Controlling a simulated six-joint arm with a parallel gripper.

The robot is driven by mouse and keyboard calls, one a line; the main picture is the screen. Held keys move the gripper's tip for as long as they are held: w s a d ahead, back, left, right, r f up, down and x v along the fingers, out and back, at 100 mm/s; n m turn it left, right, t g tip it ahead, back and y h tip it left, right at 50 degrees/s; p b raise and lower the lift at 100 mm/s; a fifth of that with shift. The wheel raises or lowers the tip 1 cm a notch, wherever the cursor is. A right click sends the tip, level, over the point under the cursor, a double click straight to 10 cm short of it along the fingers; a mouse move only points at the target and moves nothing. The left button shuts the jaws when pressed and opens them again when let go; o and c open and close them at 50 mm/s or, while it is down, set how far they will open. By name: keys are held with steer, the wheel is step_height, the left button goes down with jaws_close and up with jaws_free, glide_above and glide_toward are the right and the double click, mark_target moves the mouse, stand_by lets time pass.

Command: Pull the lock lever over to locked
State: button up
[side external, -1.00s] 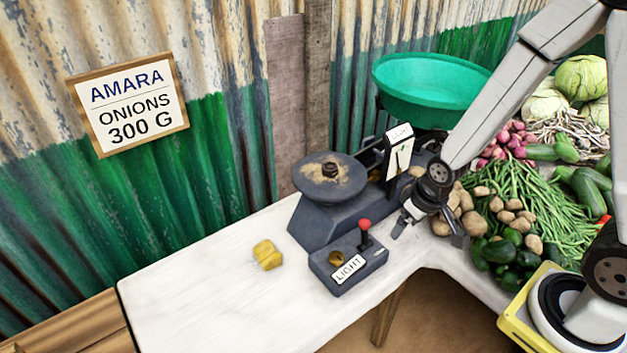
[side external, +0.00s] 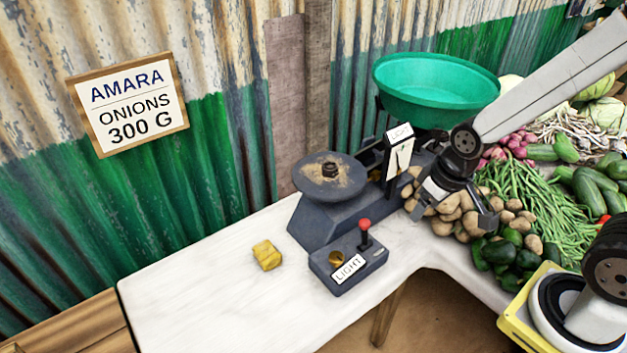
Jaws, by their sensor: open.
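The lock lever is a short dark stick with a red knob (side external: 365,224). It stands nearly upright at the right part of a dark box (side external: 375,262) with a white LIGHT label and a brass-coloured round piece. The box sits on the white table in front of the balance (side external: 318,216). My gripper (side external: 453,214) is open and empty, its fingers spread and pointing down. It is to the right of the lever, apart from it, in front of the potatoes.
The balance carries a dusty round plate (side external: 322,182), a green bowl (side external: 436,88) and an upright LIGHT card (side external: 399,152). A yellow block (side external: 267,255) lies left of the lever box. Potatoes (side external: 447,228), peppers (side external: 498,254) and beans crowd the right. The white table's (side external: 200,285) left part is clear.

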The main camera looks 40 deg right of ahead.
steer(key=shift+w+d+f, duration=0.1)
steer(key=shift+w+f, duration=0.05)
steer(key=shift+w, duration=0.05)
steer(key=c, duration=0.7)
steer(key=shift+w+d+f, duration=0.1)
steer(key=shift+w+f, duration=0.1)
steer(key=shift+w, duration=0.05)
jaws_close()
steer(key=w+d+f+n+t+y, duration=0.1)
steer(key=w+f+n+t, duration=0.1)
steer(key=w+f+t, duration=0.5)
steer(key=shift+w+d+f, duration=0.15)
steer(key=shift+w+f, duration=0.35)
steer(key=shift+f, duration=0.45)
